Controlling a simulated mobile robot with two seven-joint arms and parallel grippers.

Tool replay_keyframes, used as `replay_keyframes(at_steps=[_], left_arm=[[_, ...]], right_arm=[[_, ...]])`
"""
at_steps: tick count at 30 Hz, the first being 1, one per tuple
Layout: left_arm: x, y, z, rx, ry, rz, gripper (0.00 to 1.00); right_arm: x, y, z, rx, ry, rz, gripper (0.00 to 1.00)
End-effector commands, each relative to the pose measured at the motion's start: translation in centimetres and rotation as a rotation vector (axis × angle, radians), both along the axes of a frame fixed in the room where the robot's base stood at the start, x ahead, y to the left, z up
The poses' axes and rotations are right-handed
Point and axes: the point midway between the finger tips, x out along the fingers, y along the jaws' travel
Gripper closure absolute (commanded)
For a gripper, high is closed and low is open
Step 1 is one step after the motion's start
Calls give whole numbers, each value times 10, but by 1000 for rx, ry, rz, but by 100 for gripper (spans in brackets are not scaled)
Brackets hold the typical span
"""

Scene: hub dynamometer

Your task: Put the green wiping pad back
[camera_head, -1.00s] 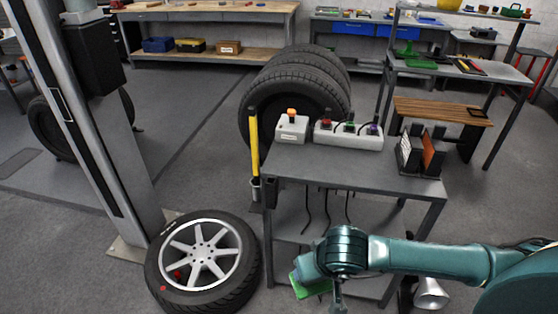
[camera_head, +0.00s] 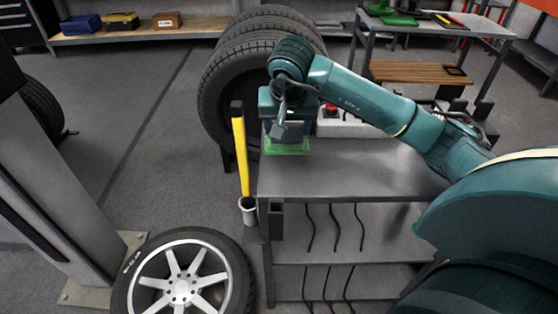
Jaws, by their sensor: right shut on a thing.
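The green wiping pad (camera_head: 287,147) shows below my right gripper (camera_head: 285,135), at the left back part of the grey cart's top (camera_head: 340,172). My right gripper is shut on the pad and points down. Its fingers are mostly hidden behind the wrist. I cannot tell whether the pad touches the cart top or hangs just above it. The arm reaches in from the right across the cart. My left gripper is not in view.
A white box with buttons (camera_head: 345,124) stands behind my right arm, partly hidden. A yellow-handled tool (camera_head: 241,156) stands in a holder at the cart's left side. Tyres (camera_head: 225,85) stand behind the cart. A wheel (camera_head: 183,285) lies on the floor at the lower left.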

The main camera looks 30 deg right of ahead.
Motion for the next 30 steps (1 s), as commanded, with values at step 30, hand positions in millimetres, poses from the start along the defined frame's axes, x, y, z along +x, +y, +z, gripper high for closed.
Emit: replay_keyframes(at_steps=[30], left_arm=[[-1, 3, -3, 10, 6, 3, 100]], right_arm=[[0, 0, -89, -1, 0, 3, 35]])
